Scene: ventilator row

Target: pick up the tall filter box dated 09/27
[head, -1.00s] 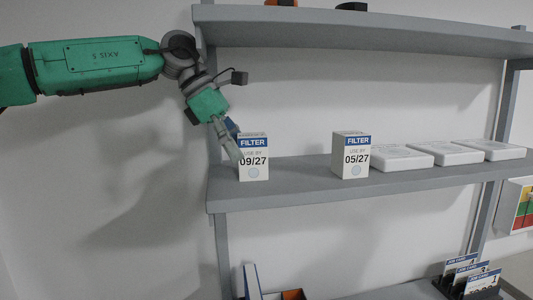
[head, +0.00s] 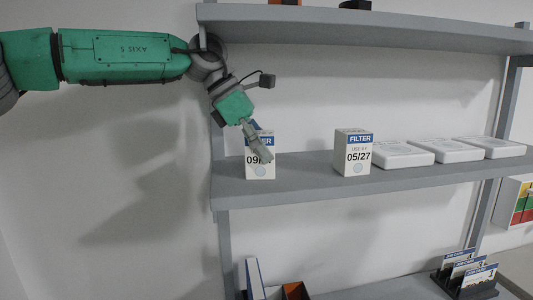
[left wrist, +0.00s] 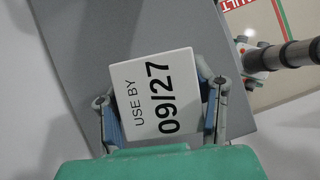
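The tall filter box dated 09/27 (head: 258,170) stands upright on the middle shelf, near its left end. My left gripper (head: 263,155) reaches down to it from the upper left, and a finger covers part of its front label in the head view. In the left wrist view the box (left wrist: 158,95) shows its "USE BY 09/27" face between the two fingers of the left gripper (left wrist: 163,108). The fingers are spread, one on each side of the box; whether they touch it is unclear. A similar box dated 05/27 (head: 353,155) stands to the right. My right gripper is out of view.
The middle shelf (head: 310,181) has bare room between the two boxes. Several flat white cases (head: 403,155) lie at its right. The upper shelf (head: 380,27) hangs above, and a left upright (head: 222,245) is close. Job cards (head: 470,275) stand lower right.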

